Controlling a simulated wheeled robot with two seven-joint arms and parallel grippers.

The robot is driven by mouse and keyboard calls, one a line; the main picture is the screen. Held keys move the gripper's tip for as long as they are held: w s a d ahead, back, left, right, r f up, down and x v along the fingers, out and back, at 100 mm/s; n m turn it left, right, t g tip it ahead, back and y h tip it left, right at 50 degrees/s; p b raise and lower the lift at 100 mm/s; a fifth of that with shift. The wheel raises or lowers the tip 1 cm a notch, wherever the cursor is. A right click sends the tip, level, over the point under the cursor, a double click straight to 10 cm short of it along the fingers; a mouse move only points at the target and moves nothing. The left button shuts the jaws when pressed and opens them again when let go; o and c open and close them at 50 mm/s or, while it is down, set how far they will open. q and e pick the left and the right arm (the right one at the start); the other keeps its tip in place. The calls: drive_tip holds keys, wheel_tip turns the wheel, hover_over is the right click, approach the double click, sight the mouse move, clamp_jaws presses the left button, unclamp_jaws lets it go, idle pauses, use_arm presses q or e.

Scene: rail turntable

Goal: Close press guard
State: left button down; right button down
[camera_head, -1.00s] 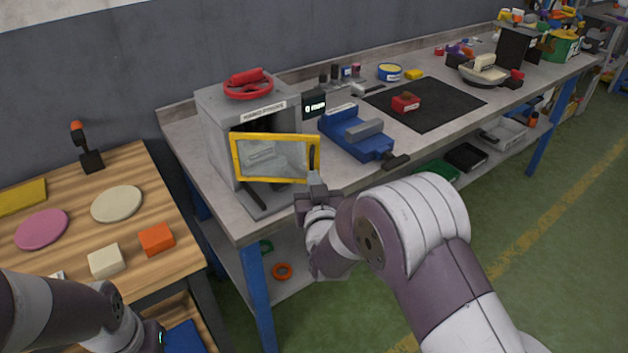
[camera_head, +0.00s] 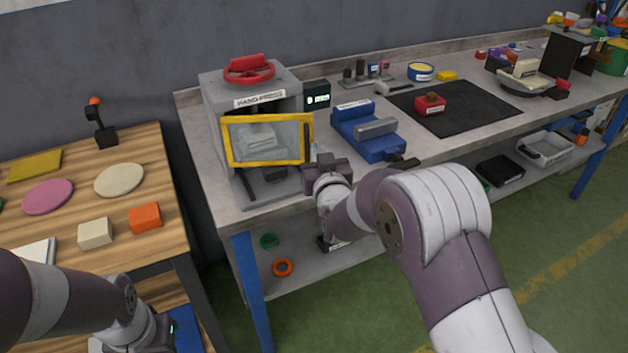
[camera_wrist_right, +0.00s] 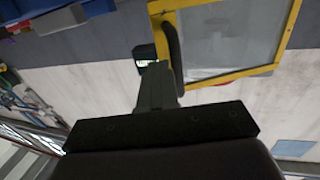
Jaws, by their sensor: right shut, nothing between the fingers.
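The hand press (camera_head: 212,110) is a grey box with a red handwheel on top, standing at the left end of the workbench. Its guard (camera_head: 268,162), a clear panel in a yellow frame, hangs across the front, with the press interior visible through and below it. A dark upright handle (camera_head: 307,138) is on the guard's right edge. My right gripper (camera_head: 318,160) is shut and empty beside that handle. In the right wrist view the shut fingers (camera_wrist_right: 157,75) lie close beside the handle (camera_wrist_right: 173,48); I cannot tell whether they touch. My left arm shows at lower left, its fingers hidden.
A blue vise (camera_head: 365,135) stands right of the press, with a black mat (camera_head: 465,115) and a red block (camera_head: 430,105) beyond it. A wooden table (camera_head: 90,185) at left holds discs and blocks. The lower shelf carries rings and trays.

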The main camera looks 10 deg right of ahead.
drive_tip(key=w+b, duration=0.2)
drive_tip(key=w, duration=0.4)
drive_tip(key=shift+w+d, duration=0.3)
drive_tip(key=shift+d, duration=0.1)
drive_tip(key=shift+r, duration=0.1)
drive_tip(key=shift+b, duration=0.3)
